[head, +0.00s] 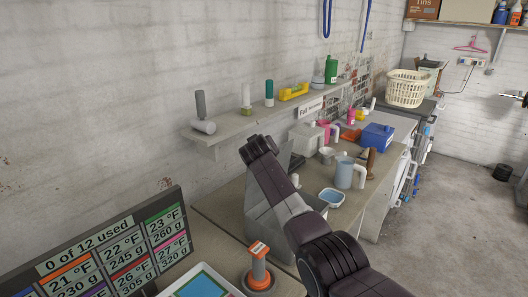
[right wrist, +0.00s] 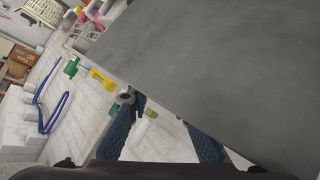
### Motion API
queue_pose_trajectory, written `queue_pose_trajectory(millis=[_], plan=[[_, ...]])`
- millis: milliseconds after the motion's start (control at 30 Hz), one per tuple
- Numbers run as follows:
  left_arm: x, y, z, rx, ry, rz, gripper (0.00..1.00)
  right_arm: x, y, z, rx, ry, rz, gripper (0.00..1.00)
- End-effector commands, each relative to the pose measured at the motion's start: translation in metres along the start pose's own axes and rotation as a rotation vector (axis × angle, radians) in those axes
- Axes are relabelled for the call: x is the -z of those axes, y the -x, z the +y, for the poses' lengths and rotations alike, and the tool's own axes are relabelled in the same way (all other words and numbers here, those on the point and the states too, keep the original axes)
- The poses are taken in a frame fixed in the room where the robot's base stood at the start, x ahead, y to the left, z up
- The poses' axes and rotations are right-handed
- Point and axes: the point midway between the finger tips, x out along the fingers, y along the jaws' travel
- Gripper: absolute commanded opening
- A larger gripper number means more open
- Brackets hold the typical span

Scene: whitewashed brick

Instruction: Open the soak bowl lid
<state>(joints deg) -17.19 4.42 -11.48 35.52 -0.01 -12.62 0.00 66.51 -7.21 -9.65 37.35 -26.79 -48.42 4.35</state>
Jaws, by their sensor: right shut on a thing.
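A grey box-like soak bowl (head: 258,222) stands on the bench behind my right arm in the head view, partly hidden by it. A grey panel, which looks like its lid (head: 284,162), stands raised above it. In the right wrist view the lid (right wrist: 215,60) fills the upper right as a large flat grey surface, tilted. My right gripper (right wrist: 160,115) shows there as two blue ridged fingers beside the lid's edge. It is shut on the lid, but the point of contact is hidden. My left gripper is not in view.
A wall shelf (head: 232,134) with bottles and a yellow holder runs above the bench. A pale blue jug (head: 349,173), a small blue-and-white tub (head: 332,197) and a blue box (head: 377,137) stand to the right. An orange-topped stamp-like thing (head: 259,267) and a display screen (head: 105,252) are in front.

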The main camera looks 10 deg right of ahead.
Motion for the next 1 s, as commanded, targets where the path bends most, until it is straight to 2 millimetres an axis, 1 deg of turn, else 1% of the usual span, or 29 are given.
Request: queue_pose_trajectory(millis=[33, 800, 833, 1000], plan=[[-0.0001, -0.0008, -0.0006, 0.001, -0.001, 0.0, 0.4, -0.0151, -0.0034, -0.0153, 0.023, -0.002, -0.028, 0.0], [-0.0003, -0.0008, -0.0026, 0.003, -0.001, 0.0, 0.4, -0.0151, -0.0034, -0.0153, 0.023, -0.003, -0.028, 0.0], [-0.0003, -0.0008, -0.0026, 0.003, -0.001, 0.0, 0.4, -0.0151, -0.0034, -0.0153, 0.023, -0.003, -0.028, 0.2], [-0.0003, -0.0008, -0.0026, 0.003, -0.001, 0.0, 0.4, -0.0152, -0.0034, -0.0152, 0.023, -0.002, -0.029, 0.38]])
